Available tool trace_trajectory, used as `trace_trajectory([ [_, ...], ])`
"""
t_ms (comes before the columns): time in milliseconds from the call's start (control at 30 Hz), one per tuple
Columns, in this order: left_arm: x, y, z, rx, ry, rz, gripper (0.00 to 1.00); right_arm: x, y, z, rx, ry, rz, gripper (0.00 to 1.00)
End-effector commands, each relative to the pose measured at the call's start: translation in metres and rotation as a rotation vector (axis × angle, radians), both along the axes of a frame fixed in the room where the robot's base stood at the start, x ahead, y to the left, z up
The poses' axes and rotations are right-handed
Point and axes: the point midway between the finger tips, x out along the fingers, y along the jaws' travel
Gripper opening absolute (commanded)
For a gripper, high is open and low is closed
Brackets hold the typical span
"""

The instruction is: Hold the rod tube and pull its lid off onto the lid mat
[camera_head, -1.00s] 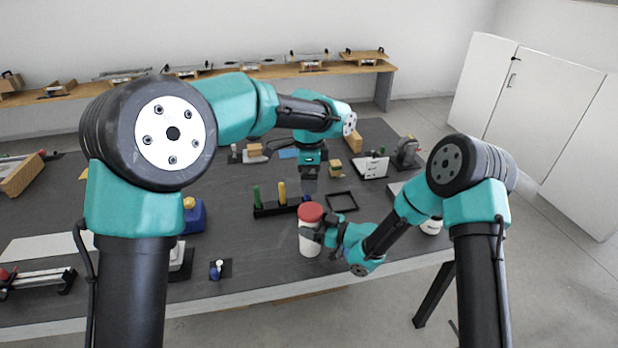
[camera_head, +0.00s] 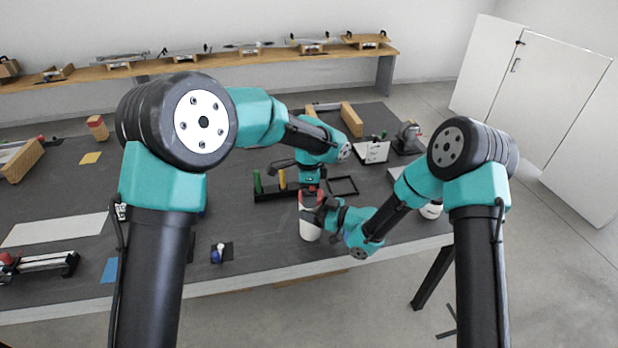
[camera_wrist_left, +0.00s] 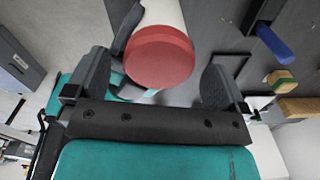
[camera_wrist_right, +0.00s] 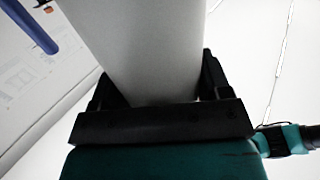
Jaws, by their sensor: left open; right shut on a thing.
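The rod tube (camera_head: 310,222) is a white cylinder standing upright near the table's front edge. Its red lid (camera_wrist_left: 160,55) is on top; in the head view it is mostly hidden. My right gripper (camera_head: 322,212) is shut on the tube from the right; the right wrist view shows the white tube wall (camera_wrist_right: 145,50) between its fingers. My left gripper (camera_wrist_left: 157,65) is open above the tube, pointing down, with a finger on either side of the lid and gaps between. A black square outline (camera_head: 342,186), possibly the lid mat, lies just behind and right of the tube.
A black rack (camera_head: 275,195) with green and yellow rods stands behind and left of the tube; a blue rod (camera_wrist_left: 272,42) shows in the left wrist view. A small blue-and-white item (camera_head: 217,253) sits at front left. A white card stand (camera_head: 374,152) is at back right.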

Motion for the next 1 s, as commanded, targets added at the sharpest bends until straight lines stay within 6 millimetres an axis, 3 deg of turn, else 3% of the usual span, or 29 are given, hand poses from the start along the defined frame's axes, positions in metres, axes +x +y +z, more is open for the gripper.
trace_trajectory([
  [133, 0.0000, 0.0001, -0.0101, 0.001, 0.000, 0.000, 1.00, 0.0001, 0.0000, 0.0000, 0.000, 0.000, 0.000, 0.28],
  [433, 0.0001, 0.0001, -0.0118, 0.000, 0.000, 0.000, 1.00, 0.0000, 0.0001, 0.0000, 0.000, 0.000, 0.000, 0.28],
  [1000, 0.0001, 0.0001, -0.0115, 0.000, 0.000, 0.000, 0.47, 0.0001, 0.0000, 0.0001, 0.000, 0.000, 0.000, 0.28],
])
